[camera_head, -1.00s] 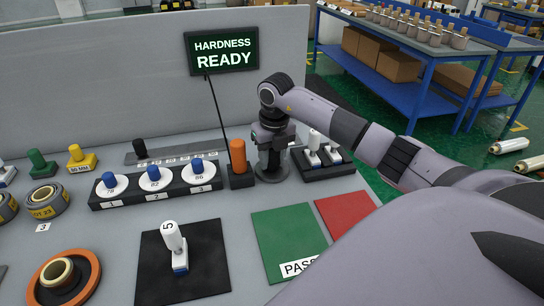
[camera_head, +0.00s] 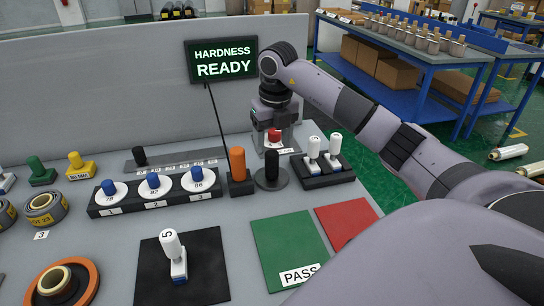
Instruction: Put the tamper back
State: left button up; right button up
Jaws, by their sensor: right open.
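A tamper-like piece with an upright black handle (camera_head: 271,167) stands on a round dark base on the grey bench, just right of an orange-handled tool (camera_head: 237,163) in a dark square holder. I cannot tell for certain which of these is the tamper. My right gripper (camera_head: 274,128) is open and points down behind and above the black handle, apart from it. A red-topped piece (camera_head: 274,136) shows between or just behind its fingers on a small grey plate; whether they touch is unclear. My left gripper is not in view.
Two white-handled stamps (camera_head: 324,155) stand in a dark rack to the right. A white stamp marked 5 (camera_head: 173,255) is on a black mat (camera_head: 212,260). A numbered rack (camera_head: 154,197) holds blue-knobbed discs.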

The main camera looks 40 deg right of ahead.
jog(key=shift+s+r, duration=0.2)
jog(key=shift+r, duration=1.75)
